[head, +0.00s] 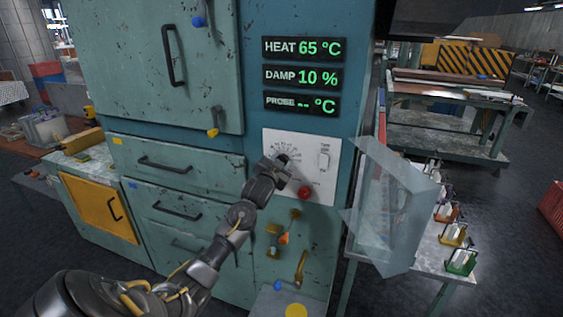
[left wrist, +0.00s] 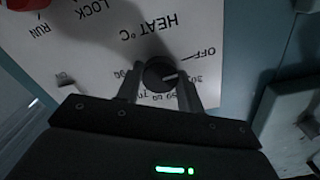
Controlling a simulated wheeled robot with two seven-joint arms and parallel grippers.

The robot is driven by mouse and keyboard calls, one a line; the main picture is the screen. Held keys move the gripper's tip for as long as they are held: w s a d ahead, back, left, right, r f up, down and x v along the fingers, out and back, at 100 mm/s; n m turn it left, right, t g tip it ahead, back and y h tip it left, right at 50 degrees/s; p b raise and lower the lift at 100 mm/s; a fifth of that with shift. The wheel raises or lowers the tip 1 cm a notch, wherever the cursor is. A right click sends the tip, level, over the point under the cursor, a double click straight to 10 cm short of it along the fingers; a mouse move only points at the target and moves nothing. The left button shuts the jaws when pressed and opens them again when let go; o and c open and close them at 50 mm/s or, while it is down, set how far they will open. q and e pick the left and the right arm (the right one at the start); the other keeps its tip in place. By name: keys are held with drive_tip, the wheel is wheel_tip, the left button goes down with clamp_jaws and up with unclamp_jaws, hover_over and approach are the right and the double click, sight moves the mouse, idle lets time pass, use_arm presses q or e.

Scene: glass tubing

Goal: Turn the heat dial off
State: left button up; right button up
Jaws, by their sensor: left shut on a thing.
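The heat dial (left wrist: 158,73) is a dark round knob with a white mark, on a white panel (head: 330,160) on the teal cabinet's front. In the left wrist view the panel's print is upside down, and the dial's mark points right, close to the 30 and below the OFF line. My left gripper (left wrist: 160,88) has its two fingers on either side of the dial, shut on it. In the head view my left gripper (head: 280,162) covers most of the dial. The heat display (head: 303,48) reads 65 °C. My right gripper is not in view.
A red button (head: 304,192) sits on the panel just below the dial, and a white switch (head: 323,157) is to its right. Brass valves (head: 275,238) are lower on the cabinet. A clear shield (head: 390,210) stands to the right, by a table with coloured holders.

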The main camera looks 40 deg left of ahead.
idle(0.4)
use_arm(q)
drive_tip(key=o, duration=1)
drive_tip(key=b+v, duration=0.4)
drive_tip(key=v, duration=0.6)
drive_tip(key=shift+s+d, duration=0.2)
drive_tip(key=shift+s, duration=0.15)
drive_tip(key=shift+f, duration=0.1)
